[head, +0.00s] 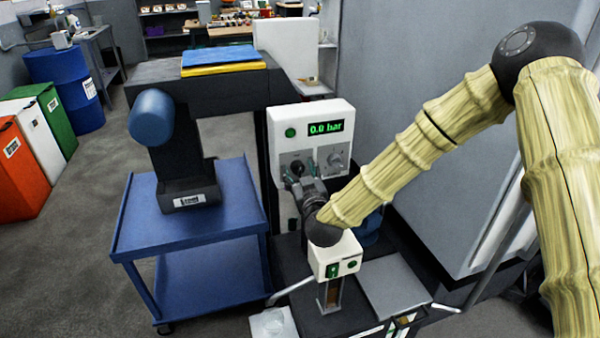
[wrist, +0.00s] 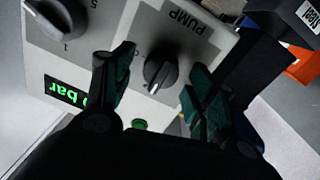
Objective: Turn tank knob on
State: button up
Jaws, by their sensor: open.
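A white control panel (head: 310,115) stands behind the dark bench, its green display (head: 326,128) reading 0.0 bar. In the wrist view a dark knob (wrist: 160,73) sits on the panel next to the label PUMP (wrist: 187,22); no label saying tank is legible. My gripper (wrist: 158,88) is open, with one green-padded finger on each side of this knob and gaps visible. In the head view my gripper (head: 297,172) is at the panel's left knob, partly hiding it. A second knob (head: 336,160), with a numbered scale, is on the right; it also shows in the wrist view (wrist: 60,15).
A green button (head: 290,132) is on the panel's upper left. A small white box (head: 335,256) with green switches stands under my wrist. A blue cart (head: 190,232) is at the left, and a grey cabinet wall (head: 430,130) is at the right.

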jog(key=c, duration=1)
jog(key=shift+c, duration=0.2)
jog(key=shift+m, duration=0.3)
jog(key=m+b, duration=0.2)
jog(key=m, duration=0.2)
jog(key=shift+d, duration=0.1)
jog(key=m+b, duration=0.1)
jog(key=m, duration=0.3)
jog(key=shift+d+m+g+b, duration=0.1)
jog(key=shift+m+g+b, duration=0.2)
jog(key=shift+m+b, duration=0.1)
jog(key=m+b, duration=0.2)
jog(key=m, duration=0.2)
jog(key=shift+w+d, duration=0.1)
jog(key=shift+m+y+b, duration=0.5)
jog(key=shift+m+b, duration=0.35)
jog(key=shift+m, duration=1.05)
